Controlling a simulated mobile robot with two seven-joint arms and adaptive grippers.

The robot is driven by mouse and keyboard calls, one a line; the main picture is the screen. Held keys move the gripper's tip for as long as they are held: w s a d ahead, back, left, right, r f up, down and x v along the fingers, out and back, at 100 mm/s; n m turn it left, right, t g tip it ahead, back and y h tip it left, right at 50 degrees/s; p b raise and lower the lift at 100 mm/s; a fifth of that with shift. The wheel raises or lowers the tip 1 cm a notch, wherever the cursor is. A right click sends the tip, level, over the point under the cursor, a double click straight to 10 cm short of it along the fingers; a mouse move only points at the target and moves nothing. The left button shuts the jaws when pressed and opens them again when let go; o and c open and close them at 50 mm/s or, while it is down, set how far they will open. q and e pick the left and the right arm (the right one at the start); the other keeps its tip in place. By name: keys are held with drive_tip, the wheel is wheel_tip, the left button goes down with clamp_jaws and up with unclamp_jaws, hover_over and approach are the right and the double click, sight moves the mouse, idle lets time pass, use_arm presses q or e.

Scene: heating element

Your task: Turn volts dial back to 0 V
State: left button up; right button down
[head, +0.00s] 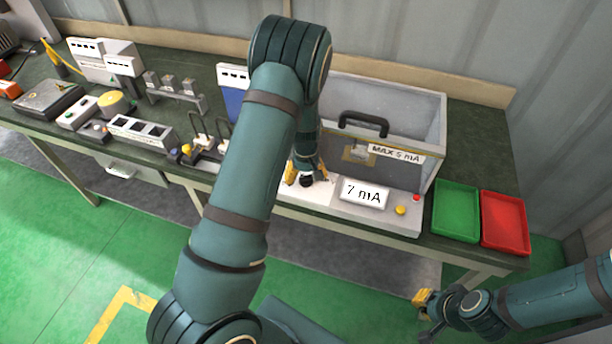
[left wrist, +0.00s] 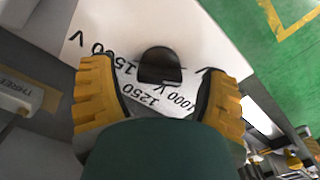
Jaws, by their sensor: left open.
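The black volts dial (left wrist: 160,66) is a round knob on a white panel with printed marks, among them 1000 V, 1250 V and 1500 V. In the head view the dial (head: 306,181) shows small, partly covered by my left arm. I cannot tell which mark it points at. My left gripper (left wrist: 158,92) is open, its yellow fingers on either side of the dial with gaps to it. In the head view the left gripper (head: 307,176) is at the front of the tester. My right gripper (head: 424,303) hangs at the lower right, away from the bench.
The tester's display (head: 362,194) reads 7 mA, and a label (head: 395,153) says MAX 5 mA. Yellow (head: 400,210) and red (head: 416,198) buttons sit to the right. A green tray (head: 456,211) and a red tray (head: 504,222) stand beside it. Devices crowd the bench's left.

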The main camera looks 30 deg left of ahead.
sight(306, 177)
use_arm(q)
drive_tip(key=shift+r, duration=0.1)
wheel_tip(306, 177, up, 12)
idle(0.5)
idle(0.5)
